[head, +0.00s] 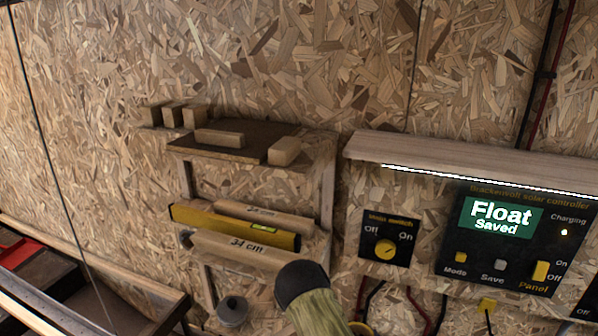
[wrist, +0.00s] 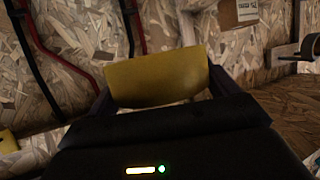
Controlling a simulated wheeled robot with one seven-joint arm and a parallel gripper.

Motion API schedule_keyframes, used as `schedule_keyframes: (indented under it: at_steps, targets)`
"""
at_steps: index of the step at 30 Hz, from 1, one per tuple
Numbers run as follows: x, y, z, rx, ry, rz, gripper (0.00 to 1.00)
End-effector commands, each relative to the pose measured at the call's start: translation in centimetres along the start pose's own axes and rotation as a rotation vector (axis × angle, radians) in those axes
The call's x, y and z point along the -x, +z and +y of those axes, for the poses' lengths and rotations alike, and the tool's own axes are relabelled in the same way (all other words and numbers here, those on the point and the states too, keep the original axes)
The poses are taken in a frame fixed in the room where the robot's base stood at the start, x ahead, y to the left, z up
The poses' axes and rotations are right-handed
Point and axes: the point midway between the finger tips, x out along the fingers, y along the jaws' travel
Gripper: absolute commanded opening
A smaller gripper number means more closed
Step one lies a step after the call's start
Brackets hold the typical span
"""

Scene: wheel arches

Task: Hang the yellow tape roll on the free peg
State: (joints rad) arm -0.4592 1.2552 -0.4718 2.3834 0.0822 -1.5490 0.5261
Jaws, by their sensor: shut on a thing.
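The yellow tape roll (wrist: 157,78) is in the wrist view, seen side-on as a curved yellow band. My gripper (wrist: 158,72) is shut on it, with one dark finger at each side. No free peg can be made out clearly. In the head view my gripper is not clearly visible, and a bit of yellow shows at the bottom edge.
A wall shelf (head: 235,150) holds wooden blocks, with a yellow level (head: 235,225) and wooden rods below. A solar controller (head: 515,240) and a mains switch (head: 388,242) are on the chipboard wall. Red and black cables (wrist: 65,50) run along it. A small cardboard label (wrist: 238,12) is at the top.

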Motion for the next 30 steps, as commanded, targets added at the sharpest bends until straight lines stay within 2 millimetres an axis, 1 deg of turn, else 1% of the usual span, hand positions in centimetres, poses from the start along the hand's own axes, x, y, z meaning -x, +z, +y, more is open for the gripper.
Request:
schedule_keyframes:
  at_steps: [2, 4, 12, 15, 30]
  targets:
    - [0.0, 0.3, 0.0, 0.000, 0.000, -0.001, 0.58]
    - [0.2, 1.0, -0.1, -0.001, 0.000, -0.004, 0.58]
    - [1.5, 5.7, -0.1, 0.002, 0.000, -0.005, 0.58]
    - [1.9, 6.6, 0.0, 0.002, 0.000, -0.001, 0.58]
    - [1.9, 6.7, 0.0, 0.000, 0.001, 0.002, 0.58]
